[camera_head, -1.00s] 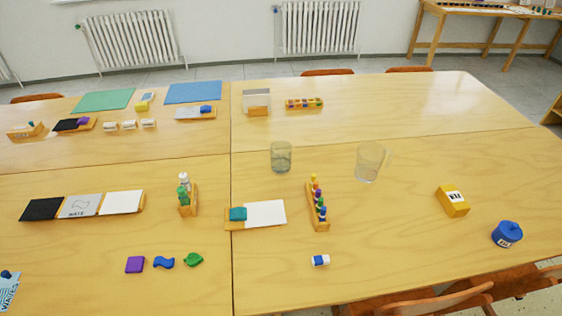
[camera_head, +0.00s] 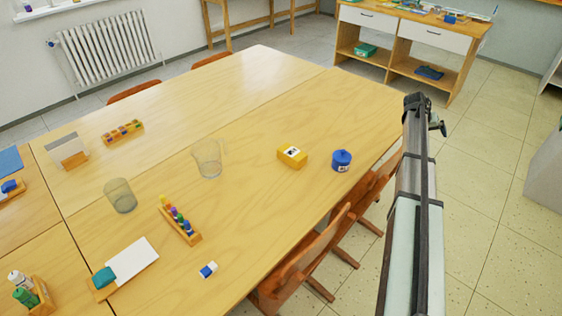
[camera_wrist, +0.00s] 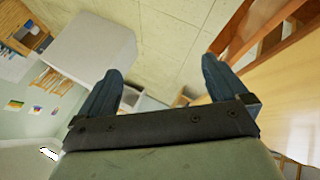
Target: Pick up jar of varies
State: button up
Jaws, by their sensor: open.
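A small blue lidded jar (camera_head: 342,160) with a white label stands upright near the right edge of the table in the head view. Its label is too small to read. My gripper (camera_wrist: 160,82) is open and empty in the wrist view, its two dark fingers spread apart over the floor side of the room. In the head view my arm rises at the right, beyond the table edge, to the right of the blue jar and apart from it. The blue jar does not clearly show in the wrist view.
Two clear glasses (camera_head: 207,160) and a rack of small coloured bottles (camera_head: 181,222) stand farther left. Wooden chairs (camera_head: 305,255) line the near table edge. The table's far right part is clear.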

jog(key=w+a+r+t, duration=0.1)
jog(key=w+a+r, duration=1)
jog(key=a+r, duration=0.25)
jog(key=w+a+n+y, duration=0.15)
jog(key=a+n, duration=0.25)
jog(key=a, duration=1.6)
jog(key=w+a+n+y, duration=0.15)
jog(key=a+n, duration=0.25)
jog(key=a, duration=1.7)
jog(key=n+g+y, duration=0.3)
jog(key=n+y, duration=0.2)
jog(key=n, duration=0.9)
send_over(116, 189)
jog(key=s+d, duration=0.2)
jog(key=s, duration=0.1)
notch_tip(116, 189, down, 2)
jog(key=f, duration=1.3)
jog(key=shift+w+d+f, duration=0.2)
jog(key=shift+f, duration=0.1)
jog(key=c, duration=1.3)
